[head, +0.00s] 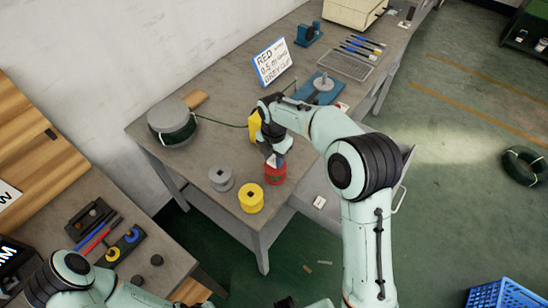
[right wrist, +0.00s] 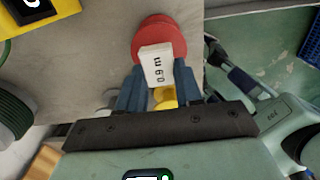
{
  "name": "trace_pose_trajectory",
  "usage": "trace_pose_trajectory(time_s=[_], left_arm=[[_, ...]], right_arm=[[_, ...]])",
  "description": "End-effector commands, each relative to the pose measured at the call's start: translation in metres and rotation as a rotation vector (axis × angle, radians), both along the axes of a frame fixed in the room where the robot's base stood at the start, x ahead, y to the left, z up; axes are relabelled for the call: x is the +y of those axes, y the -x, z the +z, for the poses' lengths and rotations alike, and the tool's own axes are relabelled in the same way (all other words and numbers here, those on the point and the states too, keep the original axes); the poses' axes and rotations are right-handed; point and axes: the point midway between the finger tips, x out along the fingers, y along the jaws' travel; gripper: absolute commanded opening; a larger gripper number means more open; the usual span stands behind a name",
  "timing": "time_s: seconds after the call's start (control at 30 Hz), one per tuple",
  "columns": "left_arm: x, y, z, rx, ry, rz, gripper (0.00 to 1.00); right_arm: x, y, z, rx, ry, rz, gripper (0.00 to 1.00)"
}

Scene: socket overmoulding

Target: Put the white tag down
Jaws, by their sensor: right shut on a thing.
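The white tag (right wrist: 157,65) reads "0.9 m" and stands between the blue fingers of my right gripper (right wrist: 159,85), which is shut on it. In the head view the tag (head: 279,160) shows small at the tip of my right gripper (head: 272,157). The tag is over or right beside the red spool (head: 275,175); I cannot tell whether they touch. The red spool also shows behind the tag in the right wrist view (right wrist: 160,33). My left arm shows at the lower left, but its gripper is out of view.
A yellow spool (head: 251,199) and a grey spool (head: 221,179) stand near the bench's front corner. A cable reel (head: 173,125) stands at the left, its green cable running to a yellow device (head: 255,126). A sign (head: 272,63) stands behind. Bare bench lies between reel and spools.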

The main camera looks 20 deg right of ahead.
Motion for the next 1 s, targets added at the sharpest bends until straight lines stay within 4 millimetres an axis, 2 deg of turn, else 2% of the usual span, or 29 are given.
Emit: trace_pose_trajectory(time_s=[0.8, 0.83, 0.87, 0.9, 1.0], left_arm=[[0.0, 0.003, -0.004, 0.003, 0.0, 0.0, 0.43], [0.0, 0.003, -0.004, 0.003, 0.0, 0.0, 0.43], [0.0, 0.002, -0.004, 0.003, 0.0, 0.0, 0.43], [0.0, 0.002, -0.004, 0.003, 0.0, 0.0, 0.43], [0.0, 0.002, -0.004, 0.003, 0.0, 0.0, 0.43]], right_arm=[[0.0, 0.0, -0.014, -0.001, 0.0, 0.0, 0.07], [0.0, 0.0, -0.014, -0.001, 0.0, 0.0, 0.45], [0.0, 0.0, -0.014, -0.001, 0.0, 0.0, 0.54], [0.0, 0.0, -0.014, -0.001, 0.0, 0.0, 0.6], [0.0, 0.0, -0.014, -0.001, 0.0, 0.0, 0.6]])
